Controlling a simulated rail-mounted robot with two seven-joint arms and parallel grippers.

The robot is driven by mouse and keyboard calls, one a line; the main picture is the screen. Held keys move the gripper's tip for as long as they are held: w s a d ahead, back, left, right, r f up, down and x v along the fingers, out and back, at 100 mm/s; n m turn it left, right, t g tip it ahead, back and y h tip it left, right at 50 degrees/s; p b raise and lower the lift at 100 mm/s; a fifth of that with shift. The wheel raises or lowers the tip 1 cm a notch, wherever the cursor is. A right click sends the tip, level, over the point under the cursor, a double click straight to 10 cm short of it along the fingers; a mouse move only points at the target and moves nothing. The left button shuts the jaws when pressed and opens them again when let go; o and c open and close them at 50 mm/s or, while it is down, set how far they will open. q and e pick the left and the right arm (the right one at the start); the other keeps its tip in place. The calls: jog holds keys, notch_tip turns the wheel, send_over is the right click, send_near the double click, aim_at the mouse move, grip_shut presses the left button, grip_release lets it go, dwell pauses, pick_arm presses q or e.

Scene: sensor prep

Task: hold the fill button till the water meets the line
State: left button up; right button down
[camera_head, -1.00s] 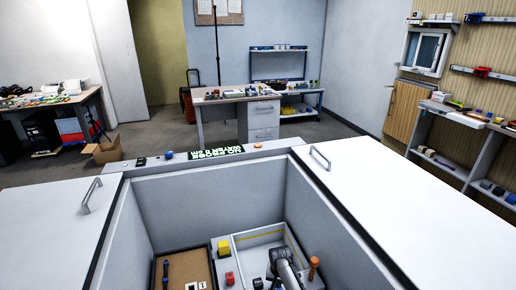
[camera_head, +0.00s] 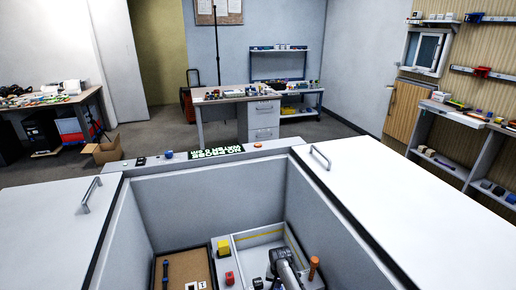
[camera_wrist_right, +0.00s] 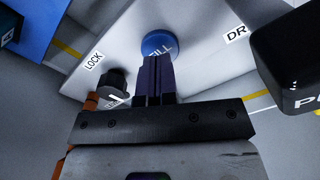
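In the right wrist view the round blue fill button (camera_wrist_right: 159,44) sits on a pale panel (camera_wrist_right: 205,50), its white lettering partly covered. My right gripper (camera_wrist_right: 158,68) has its dark purple fingers together, with nothing seen between them. The fingertips overlap the button's near edge; I cannot tell how far it is pressed. No water level can be made out. My left gripper is out of view.
A black knob (camera_wrist_right: 113,82) labelled LOCK is left of the fingers; a black block (camera_wrist_right: 290,55) is close on the right. A yellow block (camera_head: 223,247) and a brown tray (camera_head: 197,262) are left of the tank.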

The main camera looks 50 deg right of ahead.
jog(key=shift+f+b, duration=0.4)
jog(key=shift+f, duration=0.2)
jog(key=shift+f+b, duration=0.35)
jog(key=shift+f, duration=0.2)
dwell(0.8)
dwell(6.0)
